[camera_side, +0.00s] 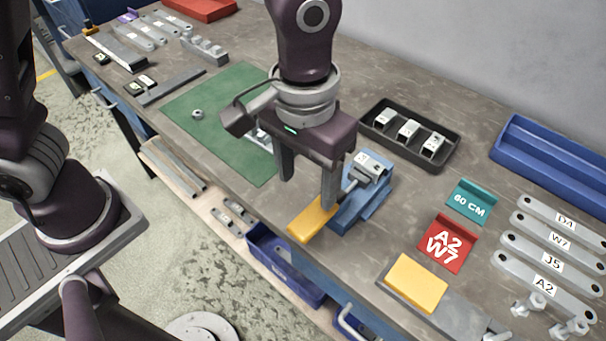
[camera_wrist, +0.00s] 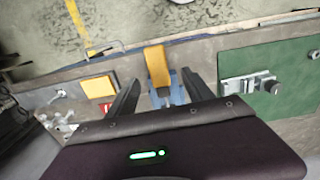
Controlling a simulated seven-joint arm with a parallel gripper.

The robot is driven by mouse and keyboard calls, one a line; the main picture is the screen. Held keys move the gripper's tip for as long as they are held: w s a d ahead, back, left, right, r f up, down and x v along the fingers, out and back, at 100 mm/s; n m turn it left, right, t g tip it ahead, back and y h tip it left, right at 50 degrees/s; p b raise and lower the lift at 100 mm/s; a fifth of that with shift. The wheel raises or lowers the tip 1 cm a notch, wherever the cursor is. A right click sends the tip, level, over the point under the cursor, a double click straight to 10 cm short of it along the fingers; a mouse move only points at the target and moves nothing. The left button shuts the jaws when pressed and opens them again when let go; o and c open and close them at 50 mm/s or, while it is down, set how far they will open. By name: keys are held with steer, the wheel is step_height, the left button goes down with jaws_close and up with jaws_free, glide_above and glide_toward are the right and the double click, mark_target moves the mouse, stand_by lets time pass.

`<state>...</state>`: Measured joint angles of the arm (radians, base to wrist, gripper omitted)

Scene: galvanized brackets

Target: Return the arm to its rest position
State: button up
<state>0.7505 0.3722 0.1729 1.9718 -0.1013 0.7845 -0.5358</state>
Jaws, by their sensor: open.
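My gripper (camera_side: 306,192) is open, with its two fingers pointing down over the workbench near its front edge. In the wrist view the fingers (camera_wrist: 160,90) stand apart with nothing gripped between them. A blue fixture (camera_side: 362,207) with a metal bracket (camera_side: 370,166) on top is just right of the fingers. A yellow block (camera_side: 312,220) sticks out from the fixture toward the front edge, close to the right finger; I cannot tell if they touch. The yellow block also shows beyond the fingers in the wrist view (camera_wrist: 157,66).
A green mat (camera_side: 222,120) with metal parts lies left. A black tray (camera_side: 452,153) of brackets and a blue bin (camera_side: 545,165) stand behind right. A red A2 W7 sign (camera_side: 446,243), teal sign (camera_side: 472,201), yellow pad (camera_side: 416,283) and labelled bars (camera_side: 546,272) lie right.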

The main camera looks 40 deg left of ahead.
steer(key=s+a+r+t+h, duration=0.1)
steer(key=a+r+t, duration=0.1)
steer(key=a+r, duration=0.7)
steer(key=s+a+r+t+y, duration=0.1)
steer(key=s+a+r+t, duration=0.2)
steer(key=s+a, duration=0.7)
steer(key=shift+a, duration=0.3)
